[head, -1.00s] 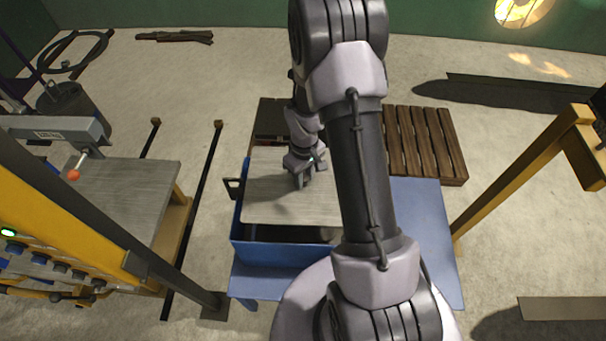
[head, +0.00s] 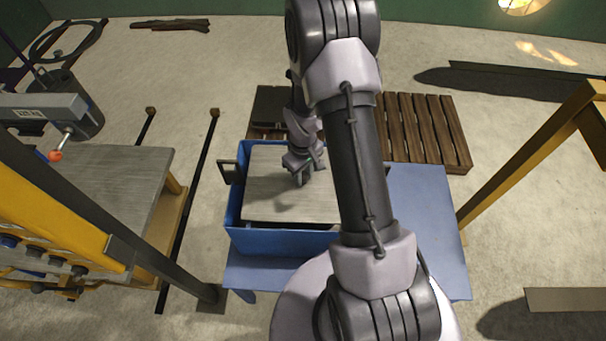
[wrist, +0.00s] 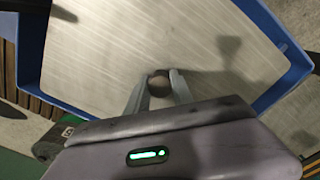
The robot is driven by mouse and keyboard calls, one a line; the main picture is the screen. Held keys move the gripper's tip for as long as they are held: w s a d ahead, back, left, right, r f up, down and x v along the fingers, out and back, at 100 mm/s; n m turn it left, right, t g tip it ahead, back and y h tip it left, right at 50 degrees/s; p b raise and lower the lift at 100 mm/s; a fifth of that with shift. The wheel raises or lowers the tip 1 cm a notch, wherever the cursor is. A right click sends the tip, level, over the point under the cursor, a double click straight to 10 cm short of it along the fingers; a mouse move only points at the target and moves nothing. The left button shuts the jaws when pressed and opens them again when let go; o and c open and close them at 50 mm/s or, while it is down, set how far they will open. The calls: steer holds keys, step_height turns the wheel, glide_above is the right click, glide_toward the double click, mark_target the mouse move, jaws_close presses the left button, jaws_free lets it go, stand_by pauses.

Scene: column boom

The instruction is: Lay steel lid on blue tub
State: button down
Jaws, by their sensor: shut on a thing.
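The steel lid (head: 270,200) is a flat grey brushed plate over the opening of the blue tub (head: 280,242). In the head view the tub's blue rim shows along the left and front of the lid, with a dark gap at the front edge. My gripper (head: 301,177) is shut on the lid's round dark knob, which shows between the fingers in the wrist view (wrist: 159,84). The wrist view shows the lid (wrist: 120,45) with the tub's blue rim (wrist: 280,85) beyond its edge. My arm hides the lid's right side. I cannot tell whether the lid touches the rim.
The tub stands on a blue table (head: 420,220). A wooden pallet (head: 425,130) lies behind it to the right. A grey-topped bench (head: 110,190) and a yellow frame (head: 50,200) stand at left. A yellow post (head: 530,150) stands at right.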

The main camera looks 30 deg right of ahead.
steer(key=shift+f+b, duration=0.45)
steer(key=c, duration=1)
jaws_free()
steer(key=shift+c, duration=0.2)
